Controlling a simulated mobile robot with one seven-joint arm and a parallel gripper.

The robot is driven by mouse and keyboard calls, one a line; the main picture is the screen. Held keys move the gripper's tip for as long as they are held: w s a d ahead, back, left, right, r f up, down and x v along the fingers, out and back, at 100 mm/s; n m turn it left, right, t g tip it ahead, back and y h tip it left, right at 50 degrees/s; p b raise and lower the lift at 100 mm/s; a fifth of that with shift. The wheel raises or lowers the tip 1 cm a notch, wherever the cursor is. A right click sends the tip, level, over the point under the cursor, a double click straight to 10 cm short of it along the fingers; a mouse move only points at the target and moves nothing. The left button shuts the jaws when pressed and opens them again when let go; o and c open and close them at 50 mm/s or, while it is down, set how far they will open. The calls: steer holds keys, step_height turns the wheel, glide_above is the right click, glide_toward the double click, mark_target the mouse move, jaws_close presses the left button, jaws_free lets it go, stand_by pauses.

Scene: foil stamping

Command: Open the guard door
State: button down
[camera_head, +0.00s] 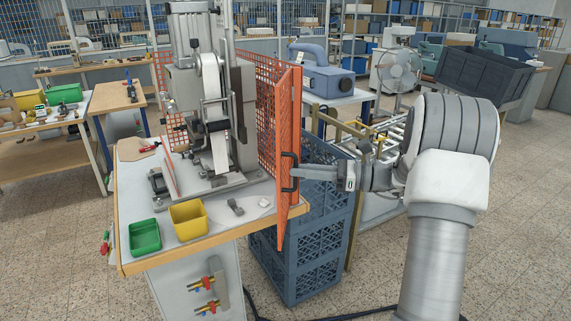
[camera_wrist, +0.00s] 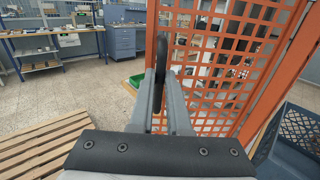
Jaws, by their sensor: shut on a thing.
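The orange mesh guard door (camera_head: 287,130) stands at the right front of the stamping machine (camera_head: 205,100), seen nearly edge-on. The machine's front is in plain view, with no mesh across it. In the wrist view the door's mesh panel (camera_wrist: 225,75) fills the right half, close by. Its black upright handle (camera_head: 287,177) is on the door's lower part, and it also shows in the wrist view (camera_wrist: 160,60). My gripper (camera_head: 296,170) reaches in from the right and is shut on the handle; its two fingers (camera_wrist: 162,84) lie on either side of it.
Blue crates (camera_head: 305,255) stand beside the bench, just below my gripper. A green bin (camera_head: 145,237) and a yellow bin (camera_head: 188,220) sit on the bench's front edge. A wooden pallet (camera_wrist: 40,150) lies on the floor at left in the wrist view. Floor in front is open.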

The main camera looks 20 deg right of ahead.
steer(key=w+d+n+g+p, duration=0.1)
steer(key=d+p, duration=0.3)
steer(key=d, duration=0.8)
steer(key=shift+w+r+g+y, duration=0.2)
steer(key=shift+w+g+y, duration=0.2)
steer(key=shift+w, duration=0.15)
steer(key=shift+d+n, duration=0.1)
steer(key=shift+n, duration=0.2)
steer(key=c, duration=0.9)
jaws_free()
steer(key=shift+w+f, duration=0.15)
steer(key=shift+w, duration=0.05)
steer(key=shift+s, duration=0.1)
